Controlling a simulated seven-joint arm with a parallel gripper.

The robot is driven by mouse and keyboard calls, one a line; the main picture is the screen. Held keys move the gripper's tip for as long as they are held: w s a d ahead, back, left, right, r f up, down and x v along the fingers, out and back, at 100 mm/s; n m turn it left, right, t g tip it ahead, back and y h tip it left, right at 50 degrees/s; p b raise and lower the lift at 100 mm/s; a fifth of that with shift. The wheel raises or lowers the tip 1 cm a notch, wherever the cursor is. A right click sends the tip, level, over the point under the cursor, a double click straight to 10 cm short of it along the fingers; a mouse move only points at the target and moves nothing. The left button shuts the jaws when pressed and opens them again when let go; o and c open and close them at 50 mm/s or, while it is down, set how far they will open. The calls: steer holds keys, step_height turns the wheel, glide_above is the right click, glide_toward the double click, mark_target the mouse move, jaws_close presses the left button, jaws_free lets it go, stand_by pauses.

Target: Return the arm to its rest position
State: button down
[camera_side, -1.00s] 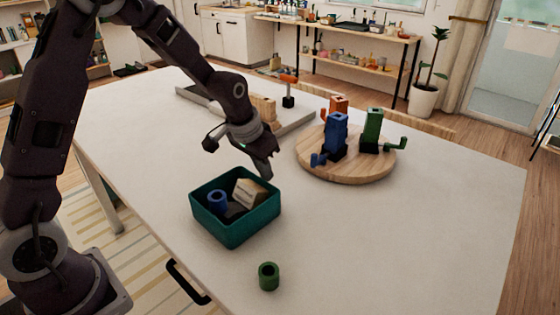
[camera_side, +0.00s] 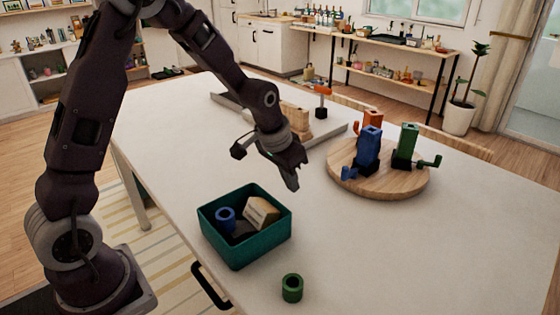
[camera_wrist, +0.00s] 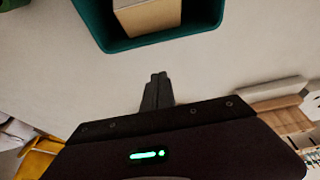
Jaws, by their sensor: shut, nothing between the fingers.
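My gripper (camera_side: 293,186) is shut and empty. It hangs above the table just behind and to the right of the teal bin, pointing down. In the wrist view its closed fingers (camera_wrist: 157,88) show over bare table, with the bin's wall above them in the picture. My arm reaches from the left side of the side view and bends down to the gripper.
The teal bin (camera_side: 237,252) holds a blue ring (camera_side: 226,215) and a wooden block (camera_side: 261,212). A green ring (camera_side: 292,288) stands in front. A round board (camera_side: 378,183) bears blue, orange and green pieces. A grey tray (camera_side: 330,134) lies behind. The right table is clear.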

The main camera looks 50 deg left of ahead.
steer(key=s+d+r, duration=0.1)
steer(key=s+r, duration=0.9)
steer(key=r, duration=0.4)
steer(key=s+d+r+t, duration=0.1)
steer(key=s+d, duration=0.1)
steer(key=s, duration=1.6)
steer(key=shift+r+t, duration=0.25)
steer(key=shift+t, duration=0.15)
steer(key=shift+s, duration=0.1)
